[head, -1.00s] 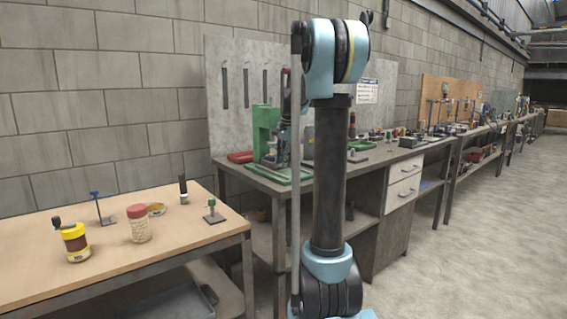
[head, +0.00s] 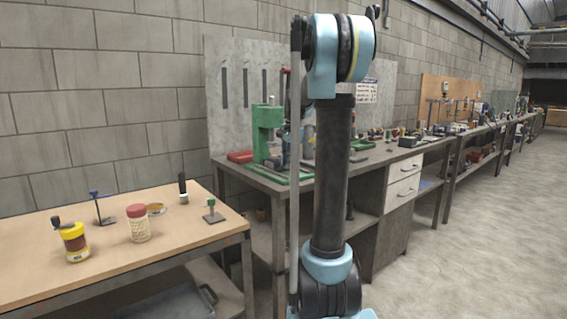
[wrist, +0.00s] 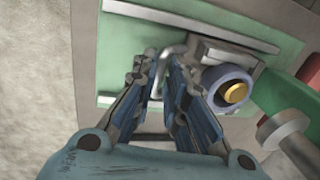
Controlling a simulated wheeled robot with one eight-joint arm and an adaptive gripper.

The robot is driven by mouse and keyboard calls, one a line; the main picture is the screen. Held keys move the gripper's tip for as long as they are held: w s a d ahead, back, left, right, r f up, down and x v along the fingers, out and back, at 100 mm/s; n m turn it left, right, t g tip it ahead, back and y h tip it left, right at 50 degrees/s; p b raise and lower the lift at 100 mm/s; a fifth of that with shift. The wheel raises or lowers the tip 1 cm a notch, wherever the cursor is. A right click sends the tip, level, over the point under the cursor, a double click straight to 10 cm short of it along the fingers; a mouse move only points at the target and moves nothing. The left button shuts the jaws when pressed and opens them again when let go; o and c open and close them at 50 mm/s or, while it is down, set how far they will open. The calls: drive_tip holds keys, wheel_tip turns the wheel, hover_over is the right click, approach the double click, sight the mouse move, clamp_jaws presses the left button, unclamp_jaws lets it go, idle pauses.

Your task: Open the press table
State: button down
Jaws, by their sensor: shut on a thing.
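The green press (head: 266,130) stands on a green base on the dark workbench (head: 262,183), partly hidden behind my arm in the head view. In the wrist view, its green base plate (wrist: 90,60) carries pale metal bars. A bent grey metal handle (wrist: 170,57) rises at the plate and lies between my fingertips. My gripper (wrist: 158,68) is shut on this handle, with its fingers pointing at the plate. A round purple part with a yellow centre (wrist: 234,93) sits just right of the fingers. In the head view my gripper is mostly hidden by my arm.
A green press column (wrist: 285,97) and a grey cylindrical knob (wrist: 283,130) are close on the right in the wrist view. A wooden table (head: 60,265) with jars and small tools stands at left front. Open floor (head: 480,240) lies to the right.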

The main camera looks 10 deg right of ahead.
drive_tip(key=s+d, duration=0.1)
drive_tip(key=s, duration=0.1)
drive_tip(key=s+d, duration=0.2)
drive_tip(key=s, duration=0.1)
drive_tip(key=shift+s+d, duration=0.1)
drive_tip(key=shift+s, duration=0.25)
drive_tip(key=c, duration=1.7)
unclamp_jaws()
drive_tip(key=shift+r, duration=0.15)
drive_tip(key=r, duration=0.3)
drive_tip(key=s+r, duration=0.1)
drive_tip(key=r, duration=0.3)
drive_tip(key=d+r, duration=0.1)
drive_tip(key=r, duration=0.3)
drive_tip(key=shift+s+r, duration=0.25)
drive_tip(key=shift+s, duration=0.05)
